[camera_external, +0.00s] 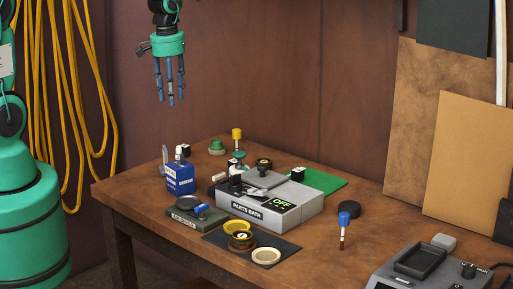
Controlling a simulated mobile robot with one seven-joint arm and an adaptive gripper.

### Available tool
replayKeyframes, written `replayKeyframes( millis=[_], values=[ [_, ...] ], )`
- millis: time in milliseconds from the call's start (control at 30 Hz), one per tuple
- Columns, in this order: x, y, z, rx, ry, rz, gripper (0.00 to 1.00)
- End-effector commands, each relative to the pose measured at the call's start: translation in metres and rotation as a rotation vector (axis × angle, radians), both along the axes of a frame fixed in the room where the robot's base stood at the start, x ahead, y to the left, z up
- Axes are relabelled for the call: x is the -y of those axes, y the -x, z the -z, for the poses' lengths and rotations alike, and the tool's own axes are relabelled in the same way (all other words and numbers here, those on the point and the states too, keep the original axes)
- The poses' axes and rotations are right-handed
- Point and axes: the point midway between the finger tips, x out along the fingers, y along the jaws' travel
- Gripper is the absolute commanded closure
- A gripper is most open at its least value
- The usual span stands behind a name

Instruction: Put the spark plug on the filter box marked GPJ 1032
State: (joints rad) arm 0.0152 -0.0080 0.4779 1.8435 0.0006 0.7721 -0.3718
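My gripper (170,101) hangs at the upper left, well above and behind the table, fingers pointing down. Its fingers are apart with nothing between them. A low olive-green box (182,223) with a pale label lies at the table's front left; the label is too small to read, so I cannot tell if it is the GPJ 1032 filter box. A small blue and pale part (201,208) lies on top of it. A small pale cylinder (219,176) lies behind it, beside the grey bath. I cannot tell for sure which small part is the spark plug.
The grey parts bath (246,211), with a display reading OFF, fills the table's middle. A blue container (180,179) stands left of it. A dark mat (285,248) with round parts lies in front. A blue-topped upright part (343,230) and grey device (430,272) stand right.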

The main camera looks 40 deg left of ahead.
Motion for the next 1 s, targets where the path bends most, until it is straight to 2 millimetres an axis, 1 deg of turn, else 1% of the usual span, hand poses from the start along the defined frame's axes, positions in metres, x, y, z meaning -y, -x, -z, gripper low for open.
replayKeyframes(
  millis=[33, 167, 200, 367, 400, 500, 700, 833, 1000],
  values=[
    [0.0, 0.006, -0.018, 0.02, -0.001, 0.01, 0.62],
    [-0.002, 0.028, -0.059, 0.065, -0.003, 0.046, 0.62],
    [-0.002, 0.036, -0.071, 0.078, -0.004, 0.057, 0.62],
    [-0.003, 0.069, -0.115, 0.134, -0.012, 0.102, 0.62],
    [-0.004, 0.078, -0.126, 0.149, -0.014, 0.114, 0.62],
    [-0.004, 0.102, -0.149, 0.183, -0.02, 0.142, 0.62],
    [-0.006, 0.151, -0.186, 0.253, -0.035, 0.198, 0.62],
    [-0.007, 0.184, -0.205, 0.297, -0.048, 0.235, 0.62],
    [-0.008, 0.227, -0.221, 0.356, -0.066, 0.28, 0.62]
  ],
)
